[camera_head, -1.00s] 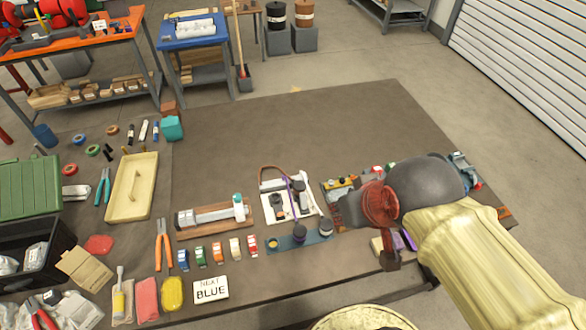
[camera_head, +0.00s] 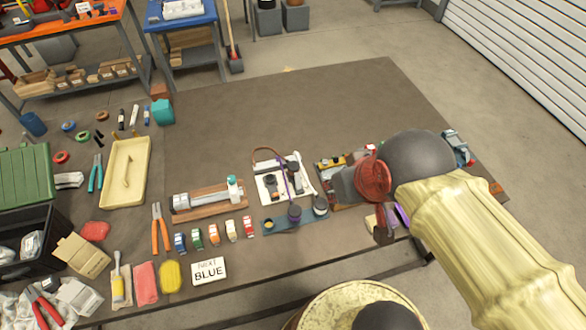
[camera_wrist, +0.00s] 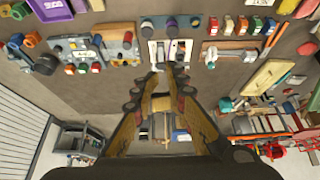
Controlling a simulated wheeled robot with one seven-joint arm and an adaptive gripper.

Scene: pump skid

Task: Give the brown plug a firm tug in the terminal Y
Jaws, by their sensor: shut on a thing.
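A white terminal board (camera_head: 268,190) stands on the brown bench, with dark blocks and a purple lead on it. A brown lead (camera_head: 268,150) loops over its far edge. The board also shows in the wrist view (camera_wrist: 186,48), just beyond my fingertips. My gripper (camera_wrist: 165,70) is closed at the board's far side, its two fingers converging. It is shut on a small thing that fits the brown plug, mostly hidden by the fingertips. The terminal letters are unreadable.
A blue-grey strip (camera_head: 283,223) with round knobs lies in front of the board. A wooden fixture (camera_head: 207,203) and several toy cars (camera_head: 214,236) are to the left. A crowded panel (camera_head: 328,165) is right of the board. The bench behind is clear.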

